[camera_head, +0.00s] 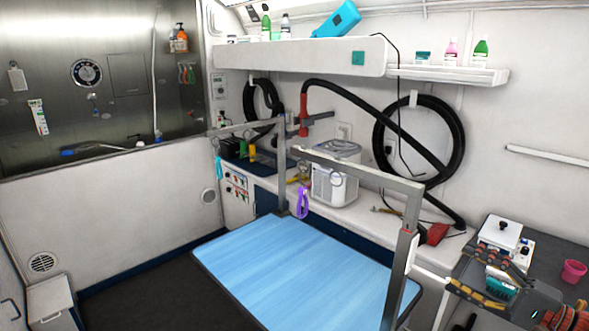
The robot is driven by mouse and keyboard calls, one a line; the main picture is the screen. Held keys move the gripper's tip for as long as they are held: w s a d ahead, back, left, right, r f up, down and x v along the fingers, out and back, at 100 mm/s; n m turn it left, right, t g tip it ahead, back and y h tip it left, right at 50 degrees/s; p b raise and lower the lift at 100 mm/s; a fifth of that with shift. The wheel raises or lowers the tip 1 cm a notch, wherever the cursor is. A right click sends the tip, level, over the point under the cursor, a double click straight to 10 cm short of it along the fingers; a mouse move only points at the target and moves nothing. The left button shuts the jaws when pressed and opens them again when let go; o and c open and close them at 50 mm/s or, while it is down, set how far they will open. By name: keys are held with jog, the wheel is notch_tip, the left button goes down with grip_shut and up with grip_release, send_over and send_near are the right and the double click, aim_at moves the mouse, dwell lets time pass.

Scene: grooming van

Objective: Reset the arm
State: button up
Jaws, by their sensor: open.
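My gripper (459,268) reaches in from the lower right corner. Its two dark fingers, with orange and yellow-striped parts, point left and stand apart. I see nothing held between them. It shows in front of the grey counter (548,258) at the right, and how far it is above the counter I cannot tell. A teal brush-like item (502,284) shows between the fingers, seemingly behind or below them. The rest of my arm is mostly outside the picture.
A blue grooming table (300,268) with a grey metal frame (355,172) stands left of my gripper. A white-lidded box (505,234) and a pink cup (573,271) are on the counter. A red tool (434,234) lies near the wall. Dark floor (140,278) is clear at left.

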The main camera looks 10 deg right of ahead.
jog(key=s+a+f+m+g+h, duration=0.1)
jog(key=s+a+f+g, duration=0.15)
jog(key=f, duration=0.35)
jog(key=s+a+f+m+g+h, duration=0.1)
jog(key=a+f+g, duration=0.15)
jog(key=f, duration=0.25)
jog(key=s+a+f+n+g+h+p, duration=0.2)
jog(key=s+a+f+g+h, duration=0.15)
jog(key=s+a+g, duration=0.3)
jog(key=s+a+r+n+t+h+p, duration=0.2)
jog(key=s+a+r+n+h+p, duration=0.3)
jog(key=a+r+n, duration=0.6)
notch_tip(320, 180, up, 2)
jog(key=s+a+h, duration=0.1)
jog(key=s+a, duration=0.1)
jog(key=shift+s+a+n, duration=0.3)
jog(key=shift+s+n, duration=0.1)
